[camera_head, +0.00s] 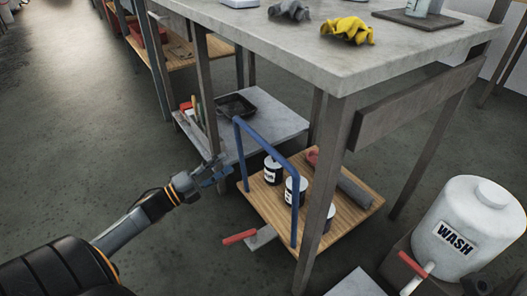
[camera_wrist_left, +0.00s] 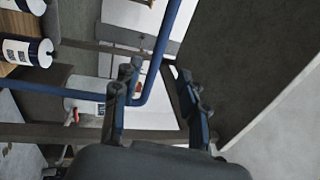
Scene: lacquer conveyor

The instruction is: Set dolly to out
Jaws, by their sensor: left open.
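The dolly has a wooden deck (camera_head: 262,205) and a blue tube handle (camera_head: 262,139), and stands partly under the grey table. Several labelled cans (camera_head: 273,171) stand on it, with a dark grey roll (camera_head: 354,191) beside them. A red grip (camera_head: 239,237) on a metal plate sticks out at its near edge. My left gripper (camera_head: 217,172) is open and empty, just left of the blue handle. In the left wrist view, the blue handle (camera_wrist_left: 163,40) runs down between the fingers (camera_wrist_left: 157,103) in the picture; I cannot tell whether they touch. My right gripper is out of view.
The grey table (camera_head: 345,72) overhangs the dolly, with a leg (camera_head: 318,205) close by. A low grey shelf (camera_head: 283,122) holding a black tray (camera_head: 236,106) lies behind the handle. A white WASH tank (camera_head: 470,220) stands at right. The floor at left is clear.

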